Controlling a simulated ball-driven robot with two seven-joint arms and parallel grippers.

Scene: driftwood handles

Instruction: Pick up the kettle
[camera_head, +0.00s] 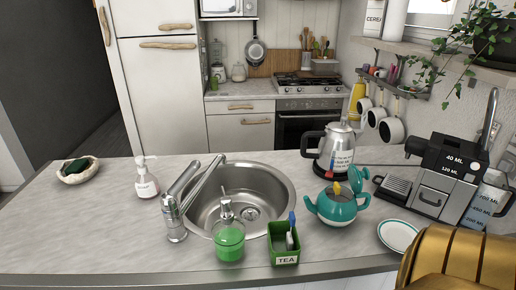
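The kettle (336,146) is steel with a black handle on its left side and a lid on top. It stands upright on a dark base on the counter, right of the sink. Neither of my grippers shows in the head view.
The counter (100,225) holds a sink (240,203) with a tall tap (176,207), a green soap bottle (229,240), a green tea box (284,243), a white plate (398,236) and a coffee machine (440,178). A gold ribbed shape (460,260) fills the lower right corner.

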